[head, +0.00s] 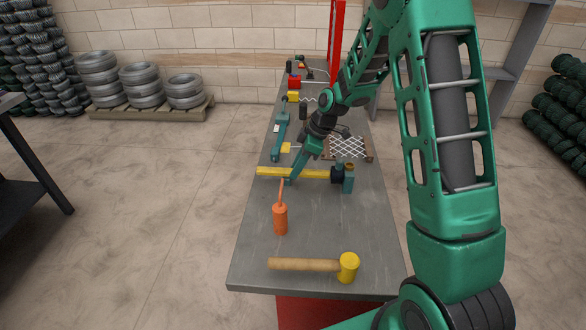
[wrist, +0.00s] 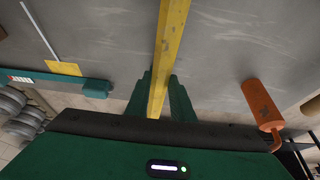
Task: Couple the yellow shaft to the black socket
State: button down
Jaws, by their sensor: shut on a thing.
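The yellow shaft (head: 310,173) lies crosswise over the grey workbench in the head view. My gripper (head: 290,179) is shut on it left of its middle. In the wrist view the shaft (wrist: 170,40) runs between the two green fingers (wrist: 160,98) and out of the top of the picture. The black socket (head: 337,174) is at the right end of the shaft, beside a teal block. The shaft's right end meets the socket in the head view; I cannot tell whether it is inside or only in front of it. The socket is not in the wrist view.
The teal block (head: 348,179) stands by the right edge. Wire mesh (head: 347,147) and a teal tool (head: 279,137) lie farther back. Bare bench (head: 325,220) shows in front.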

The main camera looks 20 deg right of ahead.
aim_at(307, 170)
jog(key=shift+s+d, duration=0.35)
jog(key=shift+d, duration=0.5)
jog(key=shift+s+d, duration=0.35)
jog(key=shift+d, duration=0.5)
jog(key=c, duration=1.5)
grip_release()
jog(key=shift+o, duration=0.2)
jog(key=v, duration=0.9)
jog(key=shift+w+d+r, duration=0.1)
jog(key=shift+d+r, duration=0.05)
jog(key=shift+r, duration=0.15)
jog(key=shift+d+r, duration=0.2)
jog(key=shift+r, duration=0.35)
